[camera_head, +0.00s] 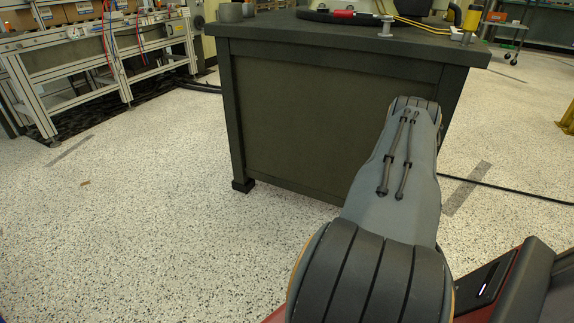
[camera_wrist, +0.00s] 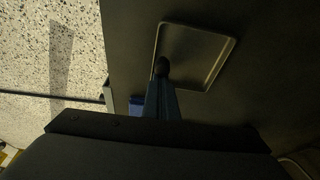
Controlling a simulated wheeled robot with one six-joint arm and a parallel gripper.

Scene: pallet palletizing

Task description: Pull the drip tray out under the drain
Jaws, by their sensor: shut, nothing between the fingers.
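In the wrist view, a shallow rectangular grey tray (camera_wrist: 202,50) with a raised, lighter rim lies against a dark surface. I take it to be the drip tray. My gripper (camera_wrist: 162,70) is shut with nothing in it; its dark tip overlaps the tray's near left part in the picture. I cannot tell whether it touches the tray. In the head view my arm covers the right part of the dark workbench (camera_head: 300,110), and both gripper and tray are hidden. I cannot make out a drain in either view.
A black cable (camera_head: 510,190) runs along the speckled floor (camera_head: 150,220) to the right of the bench. The floor to the left is open, with white-framed benches (camera_head: 75,75) behind.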

